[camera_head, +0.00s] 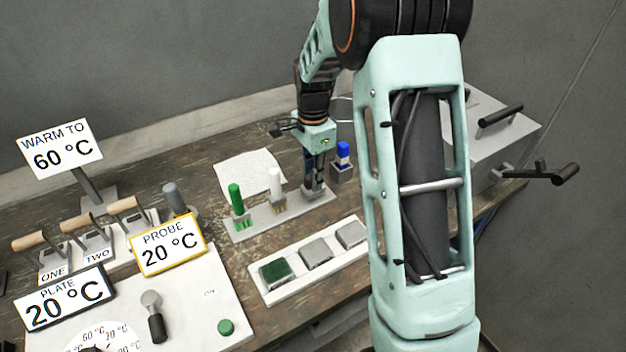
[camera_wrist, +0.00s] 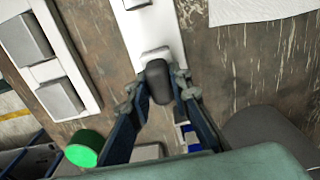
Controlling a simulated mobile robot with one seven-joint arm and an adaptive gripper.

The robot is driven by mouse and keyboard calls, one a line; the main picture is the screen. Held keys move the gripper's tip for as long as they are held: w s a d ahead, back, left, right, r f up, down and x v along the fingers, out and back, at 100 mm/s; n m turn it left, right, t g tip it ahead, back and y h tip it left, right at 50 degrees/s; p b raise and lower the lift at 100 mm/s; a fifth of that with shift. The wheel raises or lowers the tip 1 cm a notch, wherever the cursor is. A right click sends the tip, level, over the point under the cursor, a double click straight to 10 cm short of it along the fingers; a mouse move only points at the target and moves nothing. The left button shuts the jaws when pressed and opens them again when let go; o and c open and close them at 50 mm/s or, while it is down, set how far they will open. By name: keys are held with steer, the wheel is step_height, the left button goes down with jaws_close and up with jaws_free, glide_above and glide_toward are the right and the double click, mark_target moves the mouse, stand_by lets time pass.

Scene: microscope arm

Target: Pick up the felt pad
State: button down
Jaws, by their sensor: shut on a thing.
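My gripper (camera_head: 316,180) is at the right end of the light rack (camera_head: 250,226). In the wrist view my gripper (camera_wrist: 157,90) has its two fingers closed on a dark grey rounded handle (camera_wrist: 157,80), which appears to be the felt pad's. The handle stands at the rack's end; a pale block (camera_wrist: 154,54) shows just beside it. The pad's underside is hidden, and I cannot tell whether it is lifted clear of the rack. In the head view the fingers mostly hide the held piece.
A green-handled tool (camera_head: 236,199) and a white-handled tool (camera_head: 275,184) stand in the rack. A blue-capped tool (camera_head: 343,152) stands close right of my gripper. A tray with square pads (camera_head: 262,295) lies in front. White paper (camera_head: 243,170) lies behind.

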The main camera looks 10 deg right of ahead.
steer(key=shift+r, duration=0.4)
step_height(320, 180, up, 2)
steer(key=shift+r, duration=0.15)
steer(key=s+r+b, duration=0.2)
steer(key=s+r, duration=0.7)
steer(key=s, duration=0.5)
steer(key=shift+d+r, duration=0.3)
steer(key=shift+d, duration=0.05)
steer(key=c, duration=2.4)
jaws_free()
jaws_close()
